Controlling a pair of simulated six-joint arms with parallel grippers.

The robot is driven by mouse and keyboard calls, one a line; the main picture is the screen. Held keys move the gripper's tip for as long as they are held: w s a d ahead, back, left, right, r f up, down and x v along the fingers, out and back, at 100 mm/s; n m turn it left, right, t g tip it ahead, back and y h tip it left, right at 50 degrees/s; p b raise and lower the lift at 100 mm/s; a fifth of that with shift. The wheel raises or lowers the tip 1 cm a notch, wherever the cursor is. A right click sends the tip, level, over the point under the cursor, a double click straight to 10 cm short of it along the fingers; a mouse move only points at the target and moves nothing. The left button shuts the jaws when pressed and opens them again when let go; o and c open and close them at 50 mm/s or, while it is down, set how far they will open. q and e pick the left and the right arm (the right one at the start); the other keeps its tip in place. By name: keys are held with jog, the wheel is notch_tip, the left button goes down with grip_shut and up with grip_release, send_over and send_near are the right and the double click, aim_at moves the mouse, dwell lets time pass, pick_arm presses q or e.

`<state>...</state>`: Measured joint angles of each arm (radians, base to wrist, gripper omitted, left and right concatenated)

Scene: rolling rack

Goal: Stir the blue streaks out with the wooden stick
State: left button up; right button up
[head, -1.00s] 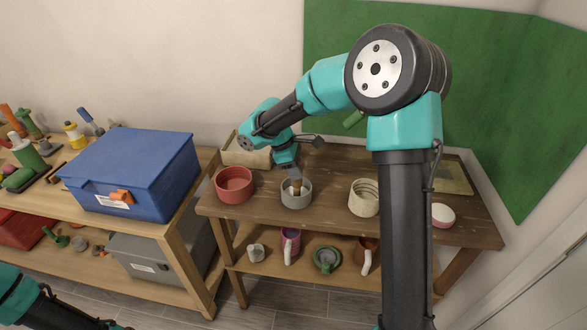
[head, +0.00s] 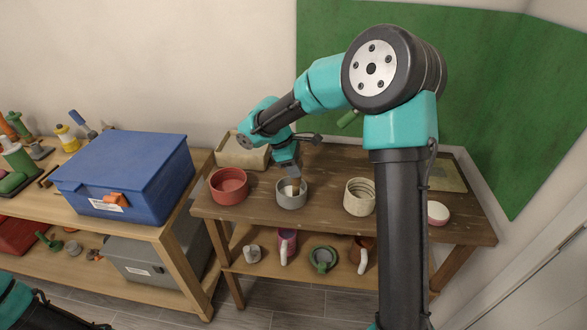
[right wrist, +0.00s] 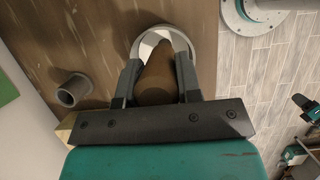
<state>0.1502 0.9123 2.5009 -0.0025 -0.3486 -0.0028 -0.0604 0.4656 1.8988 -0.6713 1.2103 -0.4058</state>
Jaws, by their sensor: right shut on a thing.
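A grey round pot (head: 291,200) with white contents stands on the dark wooden table, and its rim shows in the right wrist view (right wrist: 191,42). My right gripper (head: 291,177) is above the pot, shut on the wooden stick (head: 296,186). The stick's lower end is inside the pot's opening. In the right wrist view the brown stick (right wrist: 155,76) sits between both fingers and covers part of the contents. The visible contents look white and grey; I cannot make out blue streaks. My left gripper is out of view; only part of that arm shows at bottom left.
A red pot (head: 229,192) stands left of the grey pot and a cream ribbed pot (head: 359,203) right of it. A beige box (head: 240,158) is behind. Mugs stand on the shelf below. A blue case (head: 125,170) sits on the neighbouring bench.

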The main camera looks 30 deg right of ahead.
jog(key=shift+w+d, duration=0.1)
jog(key=shift+d, duration=0.15)
jog(key=shift+w, duration=0.1)
dwell(0.3)
jog(key=shift+w+d, duration=0.15)
jog(key=shift+w, duration=0.7)
jog(key=shift+w+a, duration=0.5)
jog(key=shift+a, duration=0.2)
jog(key=shift+f, duration=0.1)
jog(key=shift+a, duration=0.1)
